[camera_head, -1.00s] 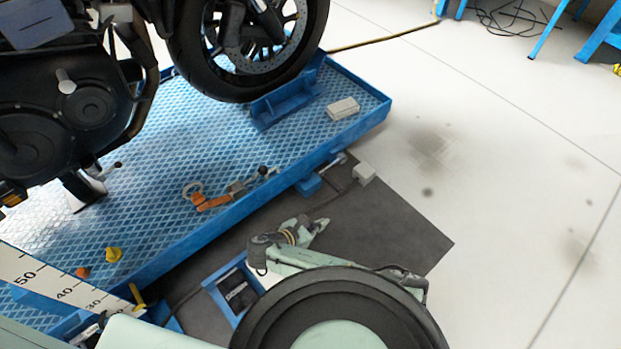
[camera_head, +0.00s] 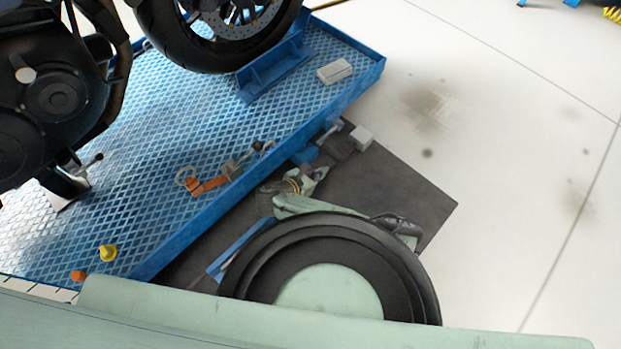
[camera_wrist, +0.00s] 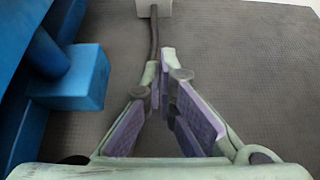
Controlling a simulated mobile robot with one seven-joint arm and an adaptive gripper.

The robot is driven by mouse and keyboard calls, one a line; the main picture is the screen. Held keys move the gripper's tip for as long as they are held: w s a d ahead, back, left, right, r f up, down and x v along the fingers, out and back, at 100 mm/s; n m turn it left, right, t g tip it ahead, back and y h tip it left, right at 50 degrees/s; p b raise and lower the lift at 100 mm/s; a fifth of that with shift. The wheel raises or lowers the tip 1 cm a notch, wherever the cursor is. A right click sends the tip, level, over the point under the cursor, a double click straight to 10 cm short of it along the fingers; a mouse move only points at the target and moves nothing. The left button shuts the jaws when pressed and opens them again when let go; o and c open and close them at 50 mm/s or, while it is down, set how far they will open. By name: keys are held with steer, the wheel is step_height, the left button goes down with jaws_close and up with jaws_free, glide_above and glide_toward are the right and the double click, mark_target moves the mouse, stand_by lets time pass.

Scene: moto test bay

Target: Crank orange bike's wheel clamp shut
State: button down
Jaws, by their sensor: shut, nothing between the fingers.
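The bike's black wheel (camera_head: 215,50) stands in a blue wheel clamp (camera_head: 275,72) on the blue lift platform (camera_head: 215,205). Only the bike's dark lower part shows; I see no orange bodywork. A blue block (camera_head: 304,155) with a grey rod (camera_head: 328,132) juts from the platform's near side; it may be the clamp's crank. In the wrist view a blue block with a round blue bar (camera_wrist: 75,75) is at left. My gripper (camera_head: 318,172) is low beside the platform, just on the near side of that block, apart from it. Its fingertips (camera_wrist: 160,72) are together and empty.
A small pale box (camera_head: 361,137) with a cable lies on the dark mat (camera_head: 400,205). Orange and grey tools (camera_head: 210,185), a yellow piece (camera_head: 108,253) and a white box (camera_head: 335,71) lie on the platform. The pale floor (camera_head: 520,170) at right is clear.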

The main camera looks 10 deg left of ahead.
steer(key=shift+b+x, duration=0.3)
steer(key=shift+x, duration=0.85)
steer(key=shift+w+r, duration=0.2)
steer(key=shift+r, duration=1.85)
steer(key=shift+r+p, duration=0.1)
steer(key=shift+p, duration=0.25)
steer(key=shift+r+g+p, duration=0.3)
steer(key=shift+g+p, duration=0.1)
steer(key=shift+p, duration=0.25)
